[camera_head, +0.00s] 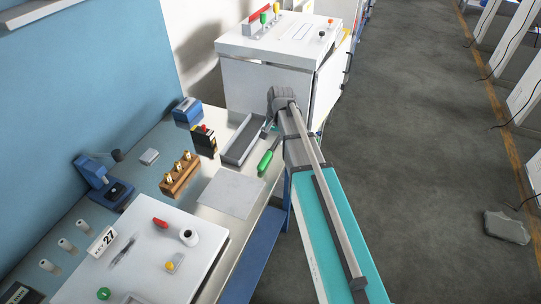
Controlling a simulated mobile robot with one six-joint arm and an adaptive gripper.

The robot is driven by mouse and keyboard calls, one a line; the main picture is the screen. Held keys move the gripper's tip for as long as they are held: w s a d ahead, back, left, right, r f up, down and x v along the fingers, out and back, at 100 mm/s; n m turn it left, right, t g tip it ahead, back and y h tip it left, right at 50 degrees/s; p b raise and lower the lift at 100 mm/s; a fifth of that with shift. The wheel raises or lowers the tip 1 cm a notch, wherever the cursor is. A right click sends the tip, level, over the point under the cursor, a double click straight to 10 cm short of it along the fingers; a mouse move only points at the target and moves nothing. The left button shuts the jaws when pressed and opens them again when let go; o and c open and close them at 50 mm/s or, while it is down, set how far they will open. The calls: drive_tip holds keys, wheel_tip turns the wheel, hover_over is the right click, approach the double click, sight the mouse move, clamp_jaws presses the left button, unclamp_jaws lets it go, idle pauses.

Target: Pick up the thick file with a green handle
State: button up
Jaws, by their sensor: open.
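The file with the green handle (265,161) lies on the metal workbench, near its right edge. Its dark shaft (276,142) runs up and right from the handle, partly close to my arm in the picture. My gripper (267,131) is open, beside the grey tray and just above the file's shaft in the picture. It does not appear to hold anything. The gripper's fingers are small and partly hidden, so I cannot tell its exact height above the file.
A long grey tray (244,139) lies left of the gripper. A white cabinet (270,83) stands behind. A wooden block with brass pieces (180,174), a black device (203,143) and a blue microscope-like tool (101,183) stand on the bench. A flat grey plate (231,193) lies nearer.

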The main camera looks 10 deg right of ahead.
sight(269, 153)
drive_tip(key=shift+w+a+f+b, duration=0.1)
drive_tip(key=shift+a+f+b, duration=0.05)
drive_tip(key=shift+f+b, duration=0.75)
drive_tip(key=shift+w+a+f+b, duration=0.1)
drive_tip(key=shift+f+b, duration=0.6)
drive_tip(key=shift+f, duration=0.3)
drive_tip(key=shift+f, duration=0.1)
drive_tip(key=shift+w+a+f+b, duration=0.1)
drive_tip(key=shift+a+f+b, duration=0.05)
drive_tip(key=shift+f+b, duration=1.15)
drive_tip(key=shift+w+a+f+b, duration=0.1)
drive_tip(key=shift+a+f+b, duration=0.05)
drive_tip(key=shift+f+b, duration=1.1)
drive_tip(key=shift+r, duration=0.1)
drive_tip(key=shift+c, duration=0.2)
clamp_jaws()
